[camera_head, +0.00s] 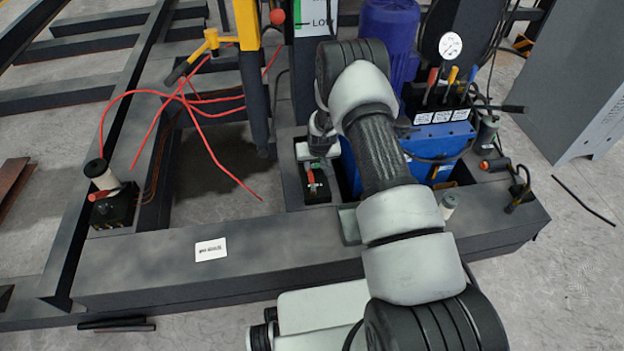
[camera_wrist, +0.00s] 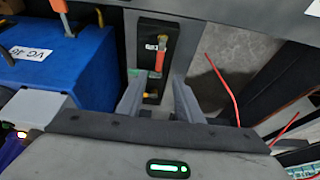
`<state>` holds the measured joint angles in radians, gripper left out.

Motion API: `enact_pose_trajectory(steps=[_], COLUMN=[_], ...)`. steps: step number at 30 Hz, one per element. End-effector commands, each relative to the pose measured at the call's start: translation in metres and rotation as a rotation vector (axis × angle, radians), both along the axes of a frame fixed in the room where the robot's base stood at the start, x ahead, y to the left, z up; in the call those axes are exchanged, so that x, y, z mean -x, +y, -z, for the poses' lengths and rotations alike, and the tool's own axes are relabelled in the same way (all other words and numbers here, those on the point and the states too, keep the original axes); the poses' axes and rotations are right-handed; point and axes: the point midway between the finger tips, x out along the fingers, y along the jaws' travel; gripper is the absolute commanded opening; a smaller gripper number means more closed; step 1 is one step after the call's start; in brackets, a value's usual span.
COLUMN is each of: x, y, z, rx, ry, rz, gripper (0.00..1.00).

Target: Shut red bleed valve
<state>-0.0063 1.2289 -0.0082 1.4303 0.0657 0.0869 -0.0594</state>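The red bleed valve (camera_head: 311,178) is a small red lever on a black block, left of my arm in the head view. In the wrist view the red lever (camera_wrist: 160,54) lies lengthwise along the black block, near a small white label. A brass fitting (camera_wrist: 151,96) shows at the block's near end. My gripper (camera_wrist: 159,84) is open, with one finger on each side of the block's near part. The lever lies beyond the fingertips, with nothing held. In the head view my gripper (camera_head: 318,152) is just behind the valve, its fingers mostly hidden.
Red hoses (camera_head: 190,100) hang at the left by a yellow-topped post (camera_head: 247,30). A dark frame beam (camera_head: 230,260) runs in front.

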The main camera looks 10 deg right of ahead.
Motion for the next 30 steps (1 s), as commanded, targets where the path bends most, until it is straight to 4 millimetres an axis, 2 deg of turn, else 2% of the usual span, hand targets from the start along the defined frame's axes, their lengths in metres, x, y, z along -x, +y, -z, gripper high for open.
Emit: enact_pose_trajectory(steps=[1,9,18,24,30], x=[-0.003,-0.026,-0.048,-0.055,-0.056], y=[0.0,0.0,0.0,0.0,0.0], z=[0.014,0.071,0.123,0.136,0.138], rx=[0.0,0.0,0.0,0.0,0.0], ry=[0.002,0.003,0.002,0.003,0.003], rz=[0.0,0.0,0.0,0.0,0.0], gripper=[0.33,0.33,0.33,0.33,0.33])
